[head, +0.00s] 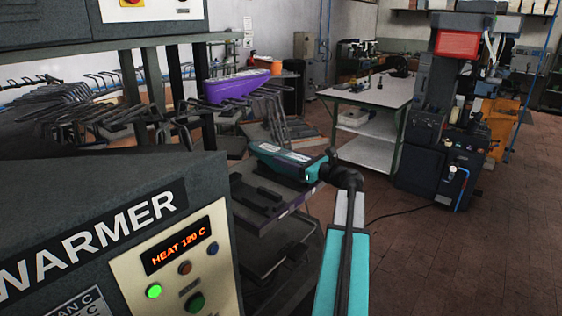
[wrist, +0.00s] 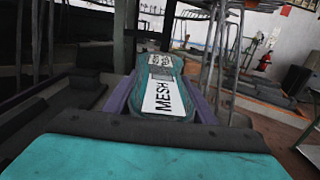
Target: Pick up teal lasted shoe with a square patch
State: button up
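My arm rises at the bottom middle of the head view and bends left at a dark joint. My gripper (head: 316,169) is at its end, above the dark trays; its fingers cannot be made out. A long teal piece (head: 281,157) with white labels extends left from there. In the wrist view this piece (wrist: 158,93) lies straight ahead, its labels reading MESH, with purple strips along both sides. I cannot tell whether it is the shoe or part of my arm. A teal and black part fills the bottom of the wrist view.
The warmer (head: 120,215), reading HEAT 120 C, fills the left foreground. Dark trays (head: 262,195) stand beside it, below my gripper. A white-topped table (head: 375,92) and a press machine (head: 445,130) stand farther right. The right floor is open.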

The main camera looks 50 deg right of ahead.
aim_at(288, 154)
jog(key=shift+r, duration=0.1)
jog(key=c, duration=1.1)
jog(key=shift+d, duration=0.1)
jog(key=shift+c, duration=0.2)
jog(key=shift+r+b, duration=0.6)
jog(key=shift+r, duration=0.95)
jog(key=shift+s+a+r, duration=0.15)
jog(key=shift+s+a, duration=0.05)
jog(key=shift+s, duration=0.05)
jog(key=s+a+b, duration=0.1)
jog(key=s+a, duration=0.3)
jog(key=s, duration=0.2)
jog(key=s+a+r+b, duration=0.1)
jog(key=s+a+b, duration=0.1)
jog(key=s+a, duration=0.2)
jog(key=s, duration=0.3)
jog(key=shift+a+r, duration=0.3)
jog(key=shift+w, duration=0.15)
